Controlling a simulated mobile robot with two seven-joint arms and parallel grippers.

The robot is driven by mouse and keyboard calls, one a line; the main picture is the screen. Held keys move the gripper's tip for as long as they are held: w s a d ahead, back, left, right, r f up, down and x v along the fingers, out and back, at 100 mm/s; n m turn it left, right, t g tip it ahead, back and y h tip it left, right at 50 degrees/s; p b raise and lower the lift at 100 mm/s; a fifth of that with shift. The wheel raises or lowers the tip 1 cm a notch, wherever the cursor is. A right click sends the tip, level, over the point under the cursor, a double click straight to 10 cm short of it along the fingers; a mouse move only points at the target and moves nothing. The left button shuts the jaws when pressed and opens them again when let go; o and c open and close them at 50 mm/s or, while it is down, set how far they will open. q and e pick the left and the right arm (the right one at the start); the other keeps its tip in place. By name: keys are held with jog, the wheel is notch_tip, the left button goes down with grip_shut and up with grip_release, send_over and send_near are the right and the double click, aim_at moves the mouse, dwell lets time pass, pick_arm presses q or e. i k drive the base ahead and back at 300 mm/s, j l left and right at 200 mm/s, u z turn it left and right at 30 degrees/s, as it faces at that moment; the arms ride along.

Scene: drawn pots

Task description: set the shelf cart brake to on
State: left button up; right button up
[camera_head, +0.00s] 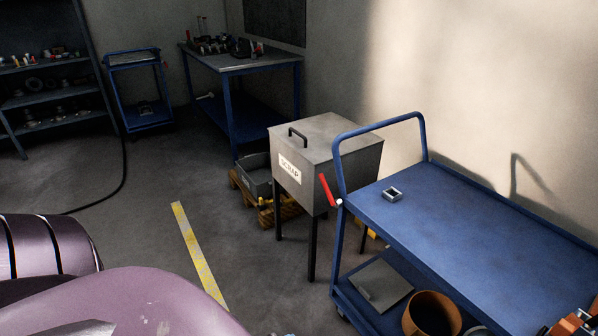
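A small blue cart (144,88) stands at the back left, right beside the dark shelf. A tiny orange-red spot (165,64) shows at its right upper edge; it is too small to tell whether it is a brake lever or how it is set. A larger blue cart (470,210) stands at the near right. A red lever (327,190) with a pale pivot is on its left end post, tilted with its upper end to the left. Neither gripper is in view; purple parts of my own body fill the lower left.
A grey scrap bin (325,140) on legs stands left of the near cart, with a pallet (266,203) behind it. A shelf (45,95) and a workbench (240,65) stand at the back. A yellow floor strip (197,252) crosses open floor; a dark cable lies left.

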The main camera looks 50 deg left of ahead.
aim_at(338, 203)
jog(key=u, duration=1.25)
jog(key=i+l+z, duration=0.3)
jog(key=i, duration=0.2)
